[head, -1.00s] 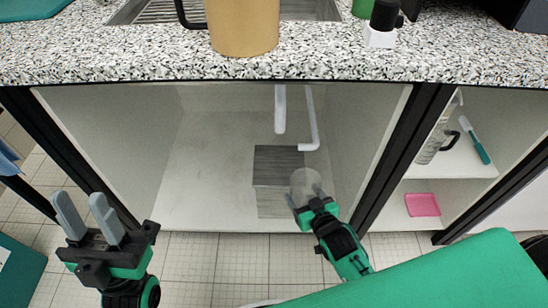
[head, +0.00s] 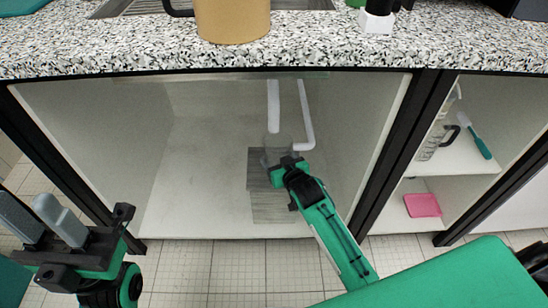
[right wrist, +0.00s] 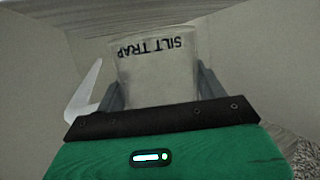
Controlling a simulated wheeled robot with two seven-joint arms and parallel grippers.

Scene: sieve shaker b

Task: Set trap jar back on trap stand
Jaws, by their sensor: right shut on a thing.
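The trap jar, a clear jar lettered "SILT TRAP" (right wrist: 155,72), is between the fingers of my right gripper (right wrist: 155,90). In the head view the jar (head: 279,146) is faint, inside the open cabinet. My right gripper (head: 284,164) is shut on it, partly hiding it. The jar appears in front of the grey block-like trap stand (head: 268,207) and below the white vertical pipe (head: 273,100); the exact gap to each cannot be told. My left gripper (head: 45,218) is open and empty outside the cabinet at the left.
A bent white pipe (head: 305,125) hangs right of the straight one. Dark cabinet posts (head: 398,150) and the speckled counter (head: 120,48) frame the opening. The cabinet floor (head: 190,210) is clear left of the stand. Right shelves hold a jug (head: 436,140) and pink tray (head: 422,205).

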